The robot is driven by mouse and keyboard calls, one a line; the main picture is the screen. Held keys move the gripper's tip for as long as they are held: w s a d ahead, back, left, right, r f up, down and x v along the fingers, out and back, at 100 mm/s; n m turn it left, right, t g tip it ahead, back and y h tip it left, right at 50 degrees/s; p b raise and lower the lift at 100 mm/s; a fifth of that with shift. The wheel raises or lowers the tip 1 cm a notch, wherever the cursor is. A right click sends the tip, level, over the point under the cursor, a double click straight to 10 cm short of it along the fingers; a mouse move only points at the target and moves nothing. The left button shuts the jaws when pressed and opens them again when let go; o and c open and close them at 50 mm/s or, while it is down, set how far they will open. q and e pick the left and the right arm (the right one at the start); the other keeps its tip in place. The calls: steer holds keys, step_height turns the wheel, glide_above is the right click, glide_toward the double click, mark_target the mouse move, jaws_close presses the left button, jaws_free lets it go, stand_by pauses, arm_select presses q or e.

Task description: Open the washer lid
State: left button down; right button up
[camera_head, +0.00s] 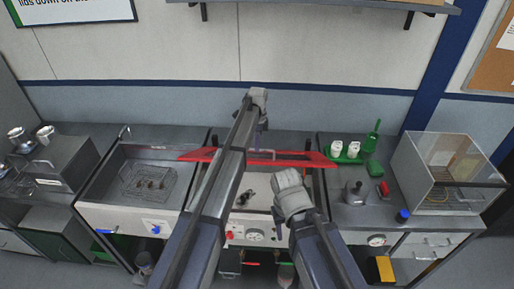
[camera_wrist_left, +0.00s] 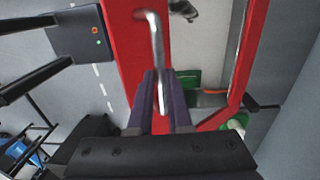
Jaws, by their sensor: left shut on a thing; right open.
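The red washer lid (camera_head: 195,155) is raised above the washer (camera_head: 258,195) in the middle of the bench and shows almost edge-on in the head view. Its red frame (camera_wrist_left: 122,45) fills much of the left wrist view. My left gripper (camera_head: 263,148) reaches over the lid. Its fingers (camera_wrist_left: 164,105) are shut on the lid's chrome handle (camera_wrist_left: 158,55). My right gripper (camera_head: 290,185) is open and empty over the front right of the washer; its fingertips are mostly hidden by its own wrist. A small dark part lies inside the washer.
A sink with a wire basket (camera_head: 148,183) is left of the washer. To the right are a green tray with white-topped bottles (camera_head: 345,150), a grey metal fixture (camera_head: 355,192) and a clear-walled box (camera_head: 445,165). A shelf (camera_head: 310,8) crosses the wall above.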

arm_select(q)
steer(key=shift+w, duration=0.4)
steer(key=c, duration=1.2)
jaws_free()
steer(key=shift+c, duration=0.2)
steer(key=o, duration=0.4)
steer(key=shift+w+f, duration=0.25)
steer(key=shift+w, duration=0.05)
steer(key=shift+s, duration=0.1)
arm_select(e)
steer(key=shift+w+f, duration=0.1)
steer(key=shift+w, duration=0.25)
arm_select(q)
steer(key=shift+s+r, duration=0.1)
